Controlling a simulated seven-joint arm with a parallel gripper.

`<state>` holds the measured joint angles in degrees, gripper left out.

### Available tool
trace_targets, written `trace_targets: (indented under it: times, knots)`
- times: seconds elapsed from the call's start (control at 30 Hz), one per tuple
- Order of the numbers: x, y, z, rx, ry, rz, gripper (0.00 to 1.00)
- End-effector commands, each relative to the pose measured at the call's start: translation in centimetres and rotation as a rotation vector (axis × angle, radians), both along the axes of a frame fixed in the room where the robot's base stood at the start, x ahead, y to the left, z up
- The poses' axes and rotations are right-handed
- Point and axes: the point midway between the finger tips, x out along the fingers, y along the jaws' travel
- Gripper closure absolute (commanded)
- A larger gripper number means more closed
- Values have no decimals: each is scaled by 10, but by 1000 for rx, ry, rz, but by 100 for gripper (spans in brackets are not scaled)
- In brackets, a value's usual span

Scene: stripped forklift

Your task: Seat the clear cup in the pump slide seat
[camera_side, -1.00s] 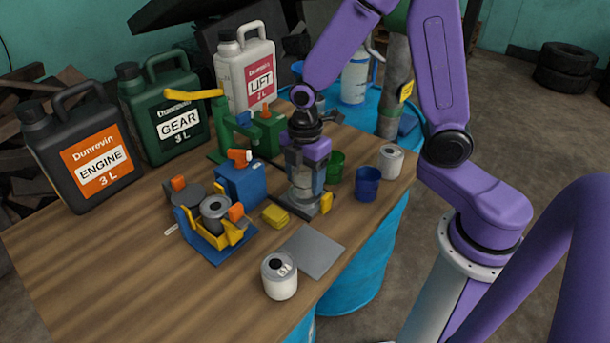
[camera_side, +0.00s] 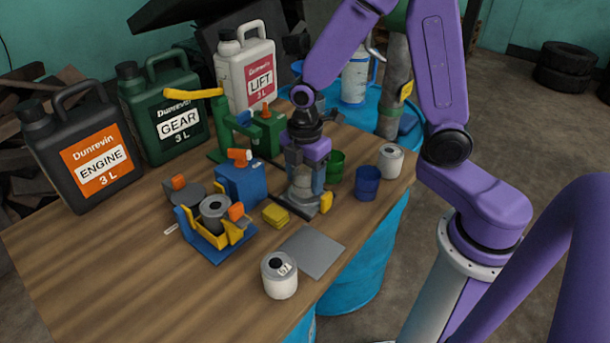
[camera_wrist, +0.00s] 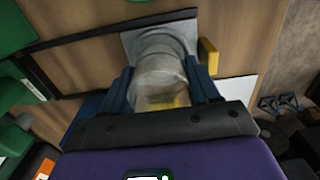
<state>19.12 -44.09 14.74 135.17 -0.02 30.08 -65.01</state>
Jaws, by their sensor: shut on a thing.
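My gripper (camera_side: 304,170) points down over the right part of the wooden bench. In the wrist view its two blue fingers (camera_wrist: 160,90) are shut on the clear cup (camera_wrist: 160,65), one on each side. The cup also shows between the fingers in the side view (camera_side: 302,186). The cup is over the pump slide seat, a grey plate with a round seat (camera_wrist: 132,42) and a yellow tab (camera_side: 327,201). The cup's lower end is at the seat; I cannot tell whether it is fully down in it.
A blue cup (camera_side: 367,184), a green cup (camera_side: 335,165) and a white can (camera_side: 390,161) stand close on the right. A blue box (camera_side: 241,184) and a yellow block (camera_side: 275,215) are on the left. A flat grey plate (camera_side: 312,252) lies in front.

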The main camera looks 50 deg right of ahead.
Motion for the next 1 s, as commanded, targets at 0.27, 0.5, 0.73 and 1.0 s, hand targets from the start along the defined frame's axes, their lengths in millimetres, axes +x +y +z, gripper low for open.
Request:
trace_targets:
  times: [0.27,0.5,0.73,1.0]
  knots:
    - [0,0,-3,-1,1,0,69]
    - [0,0,-6,0,1,0,69]
    - [0,0,-9,0,1,0,69]
    - [0,0,-13,0,1,0,69]
